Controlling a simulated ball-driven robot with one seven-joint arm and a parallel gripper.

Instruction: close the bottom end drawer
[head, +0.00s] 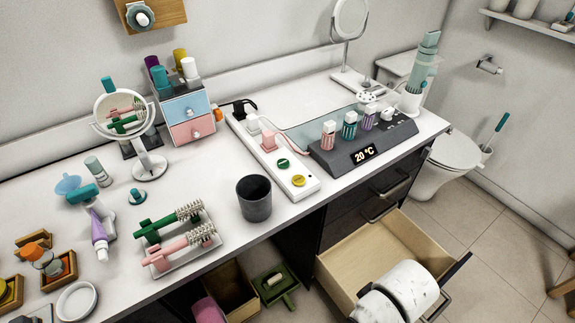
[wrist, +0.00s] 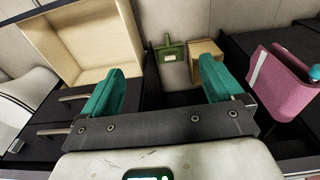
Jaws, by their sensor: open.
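The bottom end drawer (head: 375,250) is pulled out at the right end of the vanity, below two closed dark drawers. Its pale wooden inside is empty where it shows. My white arm covers part of its front side in the head view. In the wrist view the open drawer (wrist: 98,48) is at the upper left, beyond the left finger. My gripper (wrist: 160,77) is open, with its teal fingers wide apart and nothing between them. The gripper's fingers cannot be made out in the head view.
The closed drawers' bar handles (head: 391,187) stick out above the open drawer. A green scoop-like item (head: 273,281) and a wooden box (head: 233,292) are under the counter to the left. A toilet (head: 449,163) stands to the right. Tiled floor (head: 490,240) is clear right of the drawer.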

